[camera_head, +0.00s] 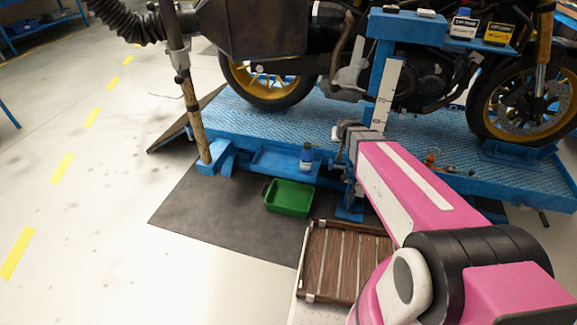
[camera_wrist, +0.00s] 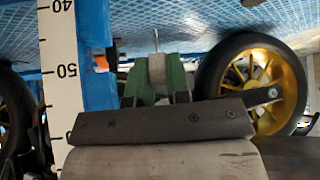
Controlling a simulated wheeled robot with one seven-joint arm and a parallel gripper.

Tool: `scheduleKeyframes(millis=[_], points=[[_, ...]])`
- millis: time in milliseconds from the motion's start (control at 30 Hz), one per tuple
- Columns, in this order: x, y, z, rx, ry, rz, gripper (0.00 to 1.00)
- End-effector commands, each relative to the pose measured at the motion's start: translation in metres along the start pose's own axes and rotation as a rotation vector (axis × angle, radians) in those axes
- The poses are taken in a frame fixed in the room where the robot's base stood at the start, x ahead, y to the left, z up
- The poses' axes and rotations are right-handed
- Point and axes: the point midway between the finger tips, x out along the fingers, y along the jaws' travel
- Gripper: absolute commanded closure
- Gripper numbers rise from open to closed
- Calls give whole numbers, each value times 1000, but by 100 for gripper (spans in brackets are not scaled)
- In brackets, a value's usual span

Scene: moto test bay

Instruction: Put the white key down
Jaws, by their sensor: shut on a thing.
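My gripper (camera_wrist: 157,78) shows in the wrist view with two green finger pads. They are shut on a small pale grey block with a thin pin standing out of it, which appears to be the white key (camera_wrist: 156,66). In the head view my gripper (camera_head: 351,131) is at the end of my pink arm, beside the ruler post and above the near edge of the blue lift platform (camera_head: 420,135). The key cannot be made out there. In the wrist view the key is close to the blue post (camera_wrist: 98,30) and does not visibly rest on anything.
A motorcycle (camera_head: 330,45) stands on the platform. A white ruler (camera_head: 387,92) is fixed to the blue post. A blue bottle (camera_head: 306,157), a green bin (camera_head: 290,198) and a brown slatted crate (camera_head: 345,262) lie below and nearer. A shelf (camera_head: 461,38) holds several boxes. Floor at left is clear.

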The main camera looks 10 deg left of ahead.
Motion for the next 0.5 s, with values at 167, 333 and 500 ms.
scheduleKeyframes(millis=[167, 333, 500], points=[[42, -78, 20, -55, -1, -42, 100], [70, -141, 44, -96, 1, -78, 100], [84, -181, 63, -122, 4, -102, 100]])
